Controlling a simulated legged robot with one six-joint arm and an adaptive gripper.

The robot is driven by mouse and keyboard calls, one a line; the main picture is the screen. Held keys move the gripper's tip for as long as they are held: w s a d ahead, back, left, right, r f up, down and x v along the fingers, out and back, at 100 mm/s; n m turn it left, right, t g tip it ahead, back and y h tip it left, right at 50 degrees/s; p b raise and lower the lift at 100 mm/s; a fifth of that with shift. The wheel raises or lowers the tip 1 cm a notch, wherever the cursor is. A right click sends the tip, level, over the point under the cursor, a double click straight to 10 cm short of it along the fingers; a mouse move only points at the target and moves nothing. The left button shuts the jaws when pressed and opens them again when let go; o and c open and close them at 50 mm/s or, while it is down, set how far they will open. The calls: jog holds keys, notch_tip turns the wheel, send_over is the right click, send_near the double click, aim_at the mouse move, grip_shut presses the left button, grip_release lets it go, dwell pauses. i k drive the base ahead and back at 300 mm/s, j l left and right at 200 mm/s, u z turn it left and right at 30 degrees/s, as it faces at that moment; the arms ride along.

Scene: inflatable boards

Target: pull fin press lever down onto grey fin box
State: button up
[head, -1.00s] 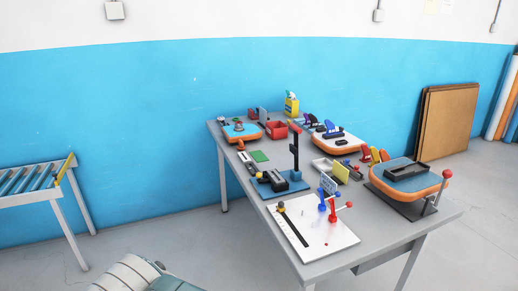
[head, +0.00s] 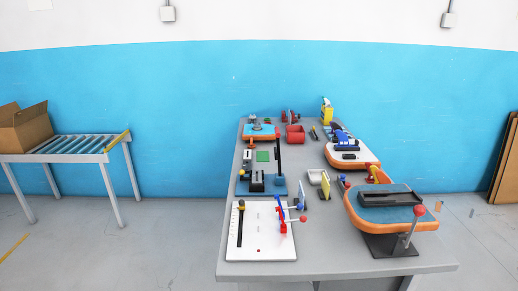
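On the table, a blue-based press (head: 262,187) has a tall black upright with a red-tipped lever (head: 278,133) at its top, raised. Dark grey blocks (head: 257,181) sit on its base below. At the right front, a blue and orange board (head: 365,214) carries a dark grey box (head: 386,199). I cannot tell for certain which lever is the fin press lever. My gripper is not in view.
A white panel (head: 262,246) with a slotted black strip and red and blue levers lies at the table's front left. A red bin (head: 295,134) and yellow bottle (head: 327,112) stand at the back. A roller conveyor (head: 80,147) with a carton (head: 22,128) stands left. Floor between is clear.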

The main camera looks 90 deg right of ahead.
aim_at(276, 151)
jog(key=k+l+u, duration=0.2)
jog(key=k+u, duration=0.3)
jog(key=k+j+u, duration=0.1)
jog(key=k+u, duration=0.4)
jog(key=k, duration=0.2)
jog(key=k+z, duration=0.1)
jog(key=z, duration=3.05)
jog(key=l+z, duration=0.1)
jog(key=z, duration=0.2)
jog(key=i+l+u, duration=0.2)
jog(key=l, duration=0.15)
